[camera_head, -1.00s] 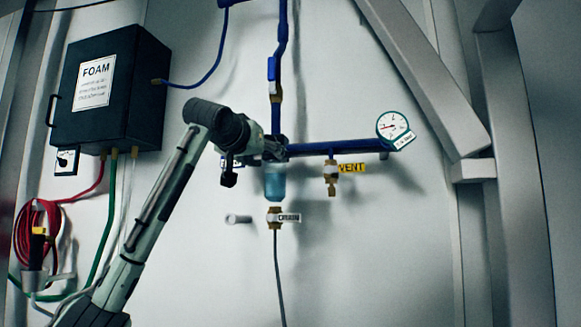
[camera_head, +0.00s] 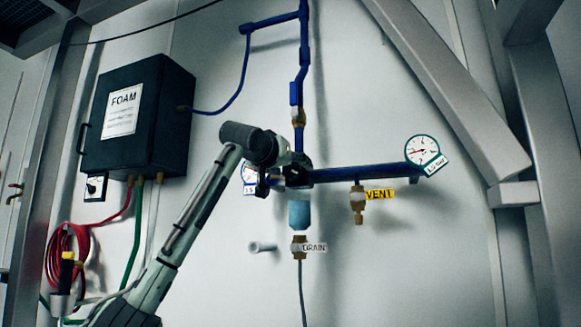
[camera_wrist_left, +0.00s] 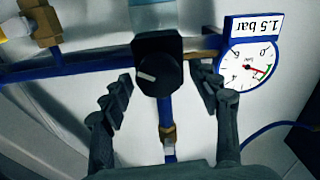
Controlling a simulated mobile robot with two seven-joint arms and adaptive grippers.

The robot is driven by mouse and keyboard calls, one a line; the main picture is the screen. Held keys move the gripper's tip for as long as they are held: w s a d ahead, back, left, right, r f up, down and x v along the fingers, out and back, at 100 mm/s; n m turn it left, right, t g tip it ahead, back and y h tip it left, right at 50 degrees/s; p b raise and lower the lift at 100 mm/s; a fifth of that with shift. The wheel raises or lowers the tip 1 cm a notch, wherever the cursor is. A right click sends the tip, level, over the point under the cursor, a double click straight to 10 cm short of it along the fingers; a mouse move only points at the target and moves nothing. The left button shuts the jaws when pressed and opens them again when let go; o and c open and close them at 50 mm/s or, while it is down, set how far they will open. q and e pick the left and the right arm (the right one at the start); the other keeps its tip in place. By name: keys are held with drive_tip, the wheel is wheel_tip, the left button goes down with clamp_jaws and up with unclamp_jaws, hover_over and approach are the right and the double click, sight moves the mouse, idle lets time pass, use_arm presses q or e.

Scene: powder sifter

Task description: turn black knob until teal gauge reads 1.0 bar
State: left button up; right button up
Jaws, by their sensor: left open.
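The black knob (camera_wrist_left: 156,76) with a white pointer mark sits in the middle of the left wrist view. My left gripper (camera_wrist_left: 161,82) is open, one finger on each side of the knob, with visible gaps. In the head view my left gripper (camera_head: 297,174) is at the blue pipe junction and largely hides the knob. The teal-rimmed gauge (camera_head: 422,150) is at the right end of the pipe. Its red needle points left; the value is too small to read. My right gripper is not in view.
A blue-rimmed gauge (camera_wrist_left: 249,69) labelled 1.5 bar is beside the right finger; it is partly hidden in the head view. A clear bluish bowl (camera_head: 300,214) and a drain valve (camera_head: 299,247) hang below. A vent valve (camera_head: 358,200) and black FOAM box (camera_head: 137,115) flank the arm.

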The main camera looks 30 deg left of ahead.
use_arm(q)
drive_tip(key=c, duration=1.2)
drive_tip(key=shift+o, duration=0.2)
drive_tip(key=n, duration=0.3)
drive_tip(key=shift+f+b, duration=0.1)
drive_tip(key=shift+b, duration=0.2)
drive_tip(key=n, duration=0.4)
drive_tip(key=shift+a, duration=0.15)
drive_tip(key=shift+n, duration=0.3)
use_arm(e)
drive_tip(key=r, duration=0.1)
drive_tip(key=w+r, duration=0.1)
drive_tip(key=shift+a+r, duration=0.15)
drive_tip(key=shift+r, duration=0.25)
